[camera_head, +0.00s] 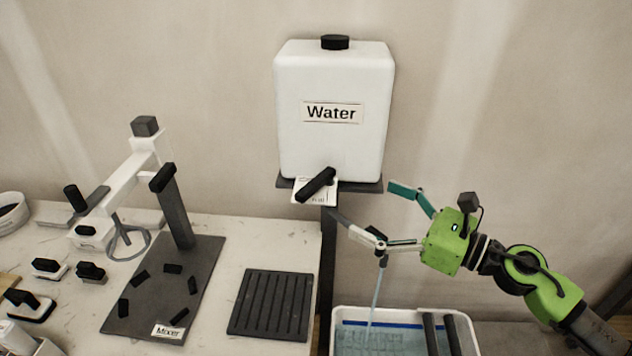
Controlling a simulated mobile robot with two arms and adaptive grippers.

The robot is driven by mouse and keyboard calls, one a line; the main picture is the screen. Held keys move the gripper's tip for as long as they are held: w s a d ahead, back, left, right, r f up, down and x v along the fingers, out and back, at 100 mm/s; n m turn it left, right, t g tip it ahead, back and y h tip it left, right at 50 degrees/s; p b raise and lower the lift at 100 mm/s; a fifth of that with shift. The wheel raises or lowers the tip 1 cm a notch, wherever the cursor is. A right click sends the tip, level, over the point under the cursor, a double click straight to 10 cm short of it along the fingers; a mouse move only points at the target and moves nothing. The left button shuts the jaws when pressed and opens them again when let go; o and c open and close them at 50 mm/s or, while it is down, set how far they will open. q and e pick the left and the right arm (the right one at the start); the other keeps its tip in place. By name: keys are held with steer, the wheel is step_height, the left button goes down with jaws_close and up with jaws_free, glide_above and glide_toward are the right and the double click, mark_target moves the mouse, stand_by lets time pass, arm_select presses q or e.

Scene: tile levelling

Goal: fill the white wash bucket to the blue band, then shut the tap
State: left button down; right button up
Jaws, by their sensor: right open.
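The white water tank (333,105) stands on a dark shelf against the wall. Its black tap lever (316,185) sits slanted at the tank's bottom front, over a small printed card. A thin water stream (376,295) runs down from the spout (382,256) into the white wash bucket (338,316) at the bottom of the view. The blue band (385,324) shows along the bucket's inner back wall, with water visible below it; the bucket's front is cut off. My right gripper (388,216) is open and empty, right of the lever, its lower finger beside the spout. My left gripper is out of view.
Dark bars (430,335) lie across the bucket's right side. A mixer stand (172,205) and a ribbed black mat (270,304) are on the pale worktop (265,240) at left. Several small black-and-white items lie at far left. The wall behind is bare.

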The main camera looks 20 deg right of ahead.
mark_target(321, 183)
steer(key=p+x, duration=0.6)
steer(key=x, duration=0.6)
steer(key=shift+w+a+r, duration=0.1)
steer(key=shift+w+a, duration=0.1)
steer(key=shift+w, duration=0.15)
steer(key=shift+w+a+p, duration=0.25)
steer(key=shift+w+p, duration=0.05)
steer(key=shift+p, duration=0.05)
steer(key=c, duration=1.6)
